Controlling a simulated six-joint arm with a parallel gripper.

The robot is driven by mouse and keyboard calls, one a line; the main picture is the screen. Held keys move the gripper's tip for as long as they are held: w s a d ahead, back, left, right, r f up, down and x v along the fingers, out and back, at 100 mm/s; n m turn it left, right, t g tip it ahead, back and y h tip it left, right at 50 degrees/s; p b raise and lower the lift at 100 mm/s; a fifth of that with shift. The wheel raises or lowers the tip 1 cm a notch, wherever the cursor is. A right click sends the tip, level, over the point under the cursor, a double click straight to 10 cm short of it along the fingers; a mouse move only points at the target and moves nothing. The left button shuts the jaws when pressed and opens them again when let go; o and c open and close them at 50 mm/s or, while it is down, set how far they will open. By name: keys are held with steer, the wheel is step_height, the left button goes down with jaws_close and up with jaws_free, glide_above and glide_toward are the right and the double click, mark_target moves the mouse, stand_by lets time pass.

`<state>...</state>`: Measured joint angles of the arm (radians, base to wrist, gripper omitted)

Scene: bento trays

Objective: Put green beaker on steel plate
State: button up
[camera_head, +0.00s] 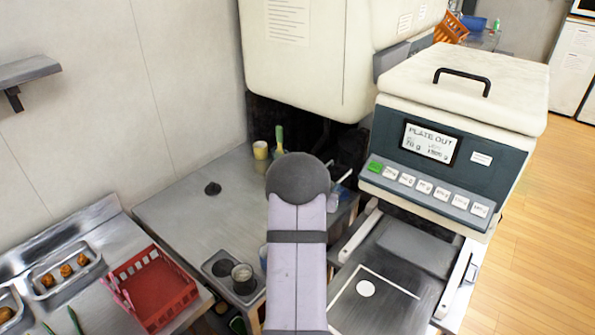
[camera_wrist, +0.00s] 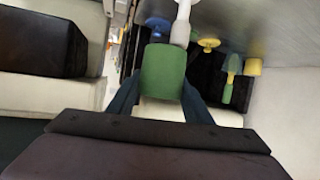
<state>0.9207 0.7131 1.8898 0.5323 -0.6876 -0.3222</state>
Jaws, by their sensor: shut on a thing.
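The green beaker (camera_wrist: 163,75) is in the middle of the wrist view, between the two dark fingers of my gripper (camera_wrist: 160,92). My gripper is shut on it. In the head view my arm hides the gripper and the beaker. A dark grey metal plate (camera_head: 399,305) lies under the machine at the lower right of the head view. It has a white outline and a white round mark, and no beaker shows on it. I cannot tell whether this is the steel plate or how high the held beaker is.
The machine (camera_head: 452,150) with a "PLATE OUT" screen stands behind the dark plate. A yellow cup (camera_head: 260,150) and a green-handled tool (camera_head: 279,139) stand at the back of the metal counter (camera_head: 175,215). A red basket (camera_head: 160,290) sits at the lower left.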

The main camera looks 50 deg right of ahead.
steer(key=s+a+f+m+g, duration=0.3)
steer(key=s, duration=0.4)
steer(key=s+a+f+m+g, duration=0.3)
steer(key=s+g, duration=0.1)
steer(key=s, duration=0.4)
steer(key=s+a+f+m+g+y+p, duration=0.1)
steer(key=s+a+f+m+g, duration=0.2)
steer(key=s, duration=0.5)
steer(key=shift+f, duration=0.2)
steer(key=shift+a+f, duration=0.1)
steer(key=shift+f+b, duration=2.95)
steer(key=shift+f, duration=0.3)
steer(key=shift+f, duration=0.2)
